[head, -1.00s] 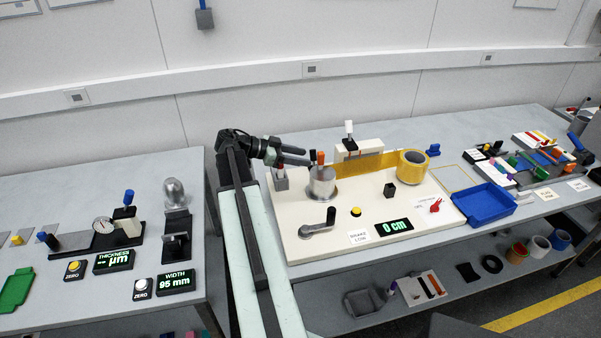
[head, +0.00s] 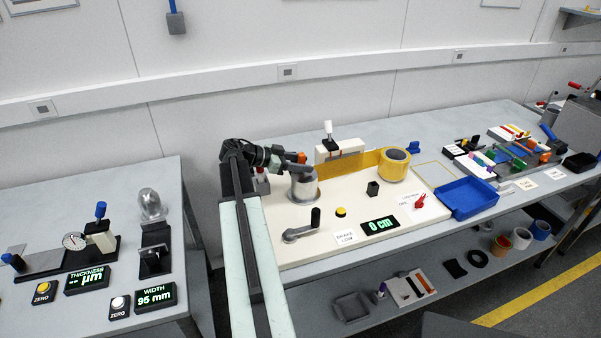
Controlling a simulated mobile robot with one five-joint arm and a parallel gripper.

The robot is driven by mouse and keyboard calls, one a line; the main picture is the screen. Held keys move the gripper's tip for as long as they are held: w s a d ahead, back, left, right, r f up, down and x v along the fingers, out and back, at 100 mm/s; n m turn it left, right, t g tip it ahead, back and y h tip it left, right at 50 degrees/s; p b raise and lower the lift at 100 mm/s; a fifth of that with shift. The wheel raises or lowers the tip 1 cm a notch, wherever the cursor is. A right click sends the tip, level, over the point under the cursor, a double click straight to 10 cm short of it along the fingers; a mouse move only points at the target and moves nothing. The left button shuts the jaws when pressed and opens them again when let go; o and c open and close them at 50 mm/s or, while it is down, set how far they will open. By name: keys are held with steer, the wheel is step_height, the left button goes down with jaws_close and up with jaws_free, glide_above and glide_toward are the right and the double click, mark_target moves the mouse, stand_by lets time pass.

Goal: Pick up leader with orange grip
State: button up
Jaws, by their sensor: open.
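The orange grip (head: 302,157) of the leader shows as a small orange piece above the silver drum (head: 304,188) on the cream board. The rest of the leader is hidden behind my gripper's fingers. My gripper (head: 302,167) is open, its dark fingers reaching in from the left just over the drum, right at the orange grip in the picture. Whether the fingers touch or straddle it I cannot tell. A yellow translucent tape band (head: 345,168) runs from the drum area to the yellow roll (head: 396,163).
A white-handled post (head: 328,135) stands behind the band. A blue tray (head: 470,198) lies to the right. A gauge bench (head: 185,225) stands left.

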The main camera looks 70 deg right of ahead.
jaws_close()
steer(key=shift+r, duration=0.1)
step_height(320, 180, up, 10)
steer(key=p, duration=1)
steer(key=shift+r, duration=0.1)
